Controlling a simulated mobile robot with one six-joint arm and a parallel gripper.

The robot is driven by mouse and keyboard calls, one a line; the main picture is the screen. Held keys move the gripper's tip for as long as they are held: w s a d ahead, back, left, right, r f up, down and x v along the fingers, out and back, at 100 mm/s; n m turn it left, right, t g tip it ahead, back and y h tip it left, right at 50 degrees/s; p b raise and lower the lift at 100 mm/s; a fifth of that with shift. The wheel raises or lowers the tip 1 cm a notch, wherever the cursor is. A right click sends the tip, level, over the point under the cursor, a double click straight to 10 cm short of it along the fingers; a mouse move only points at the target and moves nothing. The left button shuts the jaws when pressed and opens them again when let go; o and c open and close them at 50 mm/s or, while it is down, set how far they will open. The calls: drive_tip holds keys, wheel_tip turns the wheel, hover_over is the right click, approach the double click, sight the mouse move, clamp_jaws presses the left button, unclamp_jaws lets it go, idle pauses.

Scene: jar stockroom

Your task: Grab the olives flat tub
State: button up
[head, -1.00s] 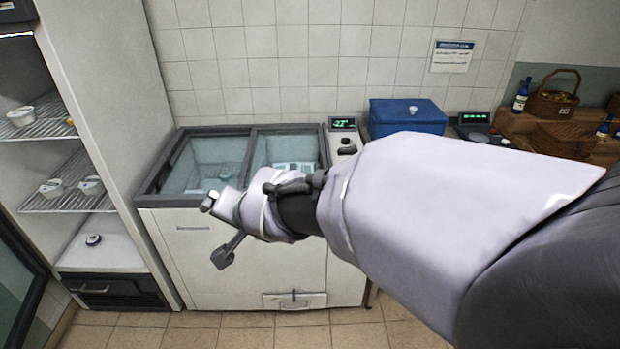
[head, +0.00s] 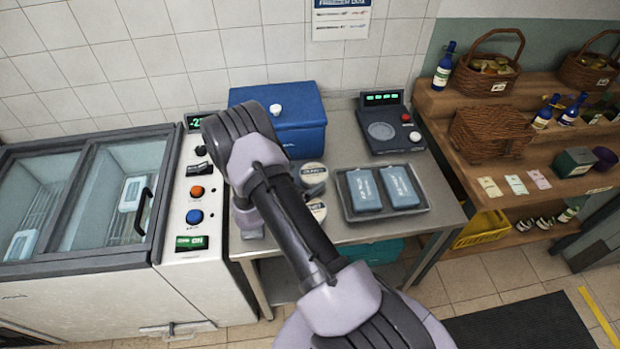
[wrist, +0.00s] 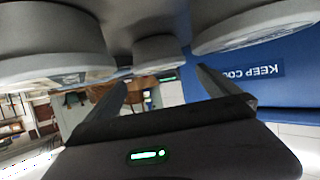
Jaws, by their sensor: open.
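Two round flat tubs with pale lids stand on the metal table beside my arm in the head view, a rear tub (head: 313,174) and a front tub (head: 318,209). My arm partly covers them, and I cannot read which one is olives. My gripper (wrist: 161,78) is open in the wrist view, with nothing between its fingers. Large grey round shapes, at the left (wrist: 55,68) and right (wrist: 250,30), hang across the top of that view close to the fingers. In the head view my gripper is mostly hidden behind my arm.
A blue cool box (head: 300,132) stands behind the tubs. A tray (head: 350,212) with two blue packs (head: 364,190) is on their right, and a dark scale (head: 388,130) is behind it. A chest freezer (head: 120,258) adjoins the table's left. Wooden shelves (head: 540,190) stand at right.

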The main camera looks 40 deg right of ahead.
sight(313, 173)
drive_tip(key=b+x, duration=0.1)
drive_tip(key=x, duration=0.5)
drive_tip(key=shift+d+f, duration=0.1)
drive_tip(key=shift+f, duration=0.15)
drive_tip(key=c, duration=1.5)
